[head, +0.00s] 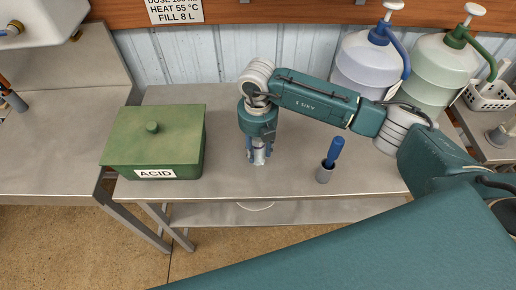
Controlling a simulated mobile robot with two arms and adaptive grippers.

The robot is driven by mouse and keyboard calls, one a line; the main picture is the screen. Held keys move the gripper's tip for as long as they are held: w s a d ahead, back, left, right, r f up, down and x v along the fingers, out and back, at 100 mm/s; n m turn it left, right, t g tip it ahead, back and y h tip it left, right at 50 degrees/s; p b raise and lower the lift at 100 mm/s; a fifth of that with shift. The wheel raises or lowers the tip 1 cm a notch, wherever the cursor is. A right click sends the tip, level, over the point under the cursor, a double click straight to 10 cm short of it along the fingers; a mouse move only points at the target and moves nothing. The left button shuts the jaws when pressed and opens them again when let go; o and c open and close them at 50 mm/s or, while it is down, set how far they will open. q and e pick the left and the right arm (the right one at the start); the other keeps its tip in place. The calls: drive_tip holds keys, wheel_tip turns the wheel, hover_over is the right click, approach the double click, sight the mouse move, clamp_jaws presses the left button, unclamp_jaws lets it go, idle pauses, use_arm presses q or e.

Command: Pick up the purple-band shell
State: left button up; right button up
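My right gripper (259,155) points straight down over the middle of the metal table. A small pale, silvery piece shows between or just behind its fingertips. It is too small to tell whether this is a shell or part of the gripper, and whether the fingers are closed on it. I cannot make out a purple band anywhere. My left gripper is not in view.
A green lidded box (152,145) labelled ACID stands left on the metal table (225,185). White (362,70) and green (438,72) pump bottles stand behind my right arm.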

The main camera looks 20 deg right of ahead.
clamp_jaws()
